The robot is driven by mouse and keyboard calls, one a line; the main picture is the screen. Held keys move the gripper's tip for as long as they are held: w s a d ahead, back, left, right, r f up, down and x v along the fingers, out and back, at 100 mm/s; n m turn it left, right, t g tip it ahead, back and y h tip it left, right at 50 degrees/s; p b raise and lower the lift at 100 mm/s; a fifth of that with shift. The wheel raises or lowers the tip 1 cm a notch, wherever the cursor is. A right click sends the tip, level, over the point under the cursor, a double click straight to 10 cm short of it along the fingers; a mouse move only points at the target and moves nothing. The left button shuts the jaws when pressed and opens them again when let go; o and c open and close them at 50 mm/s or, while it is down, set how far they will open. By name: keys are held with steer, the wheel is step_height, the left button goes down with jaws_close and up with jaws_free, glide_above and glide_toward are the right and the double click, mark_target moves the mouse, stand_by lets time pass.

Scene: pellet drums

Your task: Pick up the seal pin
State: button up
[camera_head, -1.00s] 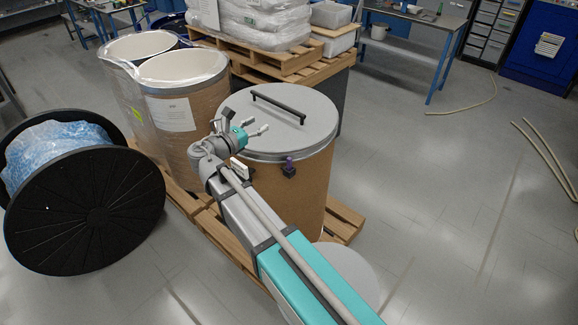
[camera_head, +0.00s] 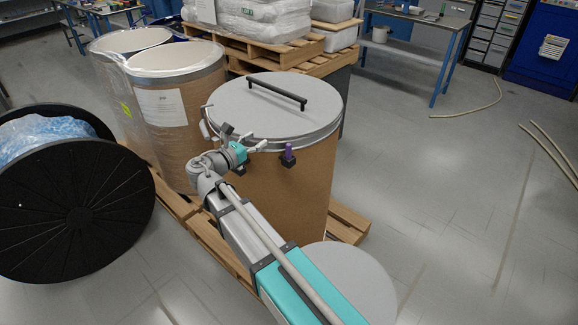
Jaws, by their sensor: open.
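The seal pin (camera_head: 288,150) is a small purple upright piece in a dark bracket (camera_head: 288,161) on the front side of the closed drum (camera_head: 285,205), just below its lid rim. My gripper (camera_head: 261,138) is open and empty. In the picture it lies left of the pin and slightly above it, in front of the lid's rim. The fingers point right, and a gap shows between them and the pin. The drum's grey lid (camera_head: 260,108) is on, with a black bar handle (camera_head: 277,91) on top.
Two open-topped drums (camera_head: 180,120) stand behind left on a wooden pallet (camera_head: 349,222). A large black reel (camera_head: 80,215) stands at the far left. Wrapped bags (camera_head: 255,20) sit on pallets behind.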

steer(key=b, duration=0.9)
glide_toward(287, 150)
steer(key=s+a, duration=0.2)
steer(key=shift+w+a, duration=0.1)
steer(key=shift+a, duration=0.1)
steer(key=x, duration=0.8)
steer(key=shift+w+d, duration=0.25)
steer(key=shift+d+x, duration=0.25)
steer(key=shift+x, duration=2.35)
steer(key=shift+s+f, duration=0.1)
steer(key=shift+s, duration=0.1)
